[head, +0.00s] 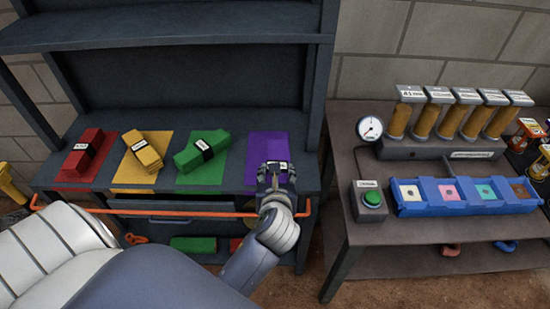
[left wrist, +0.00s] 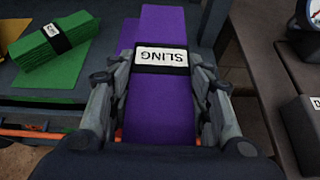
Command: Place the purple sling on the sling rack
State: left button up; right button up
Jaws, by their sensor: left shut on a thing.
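The purple sling (left wrist: 160,112), a folded band with a black strap and a white "SLING" label, is between the fingers of my left gripper (head: 277,178). The left gripper is shut on it. The rack (head: 222,203) is a dark shelf unit with coloured mats. The sling is over the purple mat (head: 262,145) at the right end of the rack's shelf. I cannot tell whether it touches the mat. In the head view my gripper hides much of the sling. My right gripper is not in view.
Red (head: 80,153), yellow (head: 143,150) and green (head: 203,152) slings lie on mats to the left. An orange rail (head: 165,213) runs along the rack's front. A rack post (head: 325,90) and a side table (head: 345,215) with a green button (head: 372,197) are at the right.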

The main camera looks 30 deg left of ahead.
pick_arm(q)
jog(key=a+f, duration=0.4)
jog(key=f, duration=0.1)
jog(key=w+a, duration=0.2)
jog(key=w, duration=0.2)
jog(key=w+a+p, duration=0.1)
jog(key=w+a, duration=0.1)
jog(key=w, duration=0.2)
jog(key=w+a+f, duration=0.1)
jog(key=w+a, duration=0.2)
jog(key=w, duration=0.2)
jog(key=shift+a+f, duration=0.1)
jog(key=shift+w+a+f, duration=0.1)
jog(key=shift+w+a, duration=0.05)
jog(key=shift+w, duration=0.1)
jog(key=shift+f, duration=0.2)
notch_tip(320, 180, down, 2)
jog(key=shift+f, duration=0.55)
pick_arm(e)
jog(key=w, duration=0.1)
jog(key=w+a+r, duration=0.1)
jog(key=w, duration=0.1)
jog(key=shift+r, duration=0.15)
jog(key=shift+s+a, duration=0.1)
